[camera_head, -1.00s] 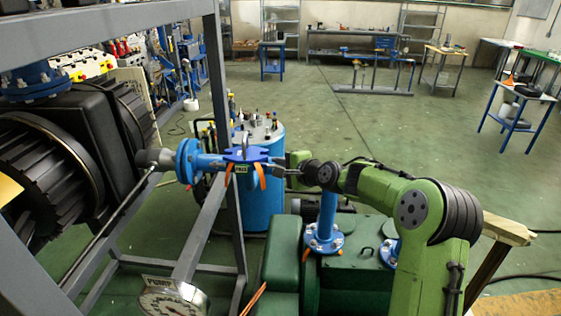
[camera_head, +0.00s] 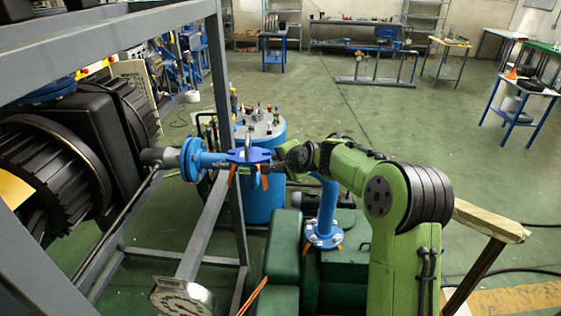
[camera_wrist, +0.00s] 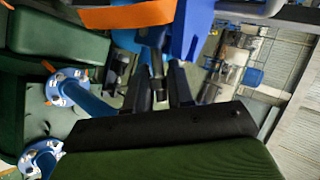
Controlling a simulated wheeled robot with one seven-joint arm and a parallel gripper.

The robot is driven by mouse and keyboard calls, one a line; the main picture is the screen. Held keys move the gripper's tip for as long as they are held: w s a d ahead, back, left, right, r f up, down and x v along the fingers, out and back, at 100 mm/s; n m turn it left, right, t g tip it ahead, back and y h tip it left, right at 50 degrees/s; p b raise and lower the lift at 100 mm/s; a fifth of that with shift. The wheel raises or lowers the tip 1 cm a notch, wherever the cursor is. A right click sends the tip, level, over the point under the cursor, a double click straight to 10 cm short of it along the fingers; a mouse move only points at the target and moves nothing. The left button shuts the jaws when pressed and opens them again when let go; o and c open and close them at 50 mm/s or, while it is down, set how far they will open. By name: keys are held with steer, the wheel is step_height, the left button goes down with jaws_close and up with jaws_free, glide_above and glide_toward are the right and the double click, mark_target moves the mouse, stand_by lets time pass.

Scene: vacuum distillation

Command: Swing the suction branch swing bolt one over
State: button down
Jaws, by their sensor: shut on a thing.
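The blue suction branch pipe (camera_head: 213,160) runs level to a blue flanged joint (camera_head: 249,155), with orange tags (camera_head: 264,182) hanging below and a metal piece (camera_head: 248,141) upright on top. My gripper (camera_head: 281,163) is at the right side of this joint, small and partly hidden by its own wrist. In the wrist view, the two dark fingers of my gripper (camera_wrist: 157,82) are closed around a narrow grey part, which seems to be swing bolt one (camera_wrist: 157,62). The blue flange (camera_wrist: 190,30) and an orange strip (camera_wrist: 128,15) are just beyond the fingers. The bolt's far end is hidden.
A blue cylinder (camera_head: 264,200) stands behind; a green machine (camera_head: 340,272) with a blue pipe (camera_head: 327,205) lies below my arm.

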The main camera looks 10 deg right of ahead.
steer(key=shift+r, duration=0.1)
steer(key=c, duration=1.3)
jaws_free()
steer(key=b+v, duration=0.1)
steer(key=v, duration=1.4)
steer(key=shift+s+d+r+b, duration=0.1)
steer(key=shift+s+r+b, duration=0.1)
steer(key=shift+s+b, duration=0.15)
steer(key=shift+c, duration=0.2)
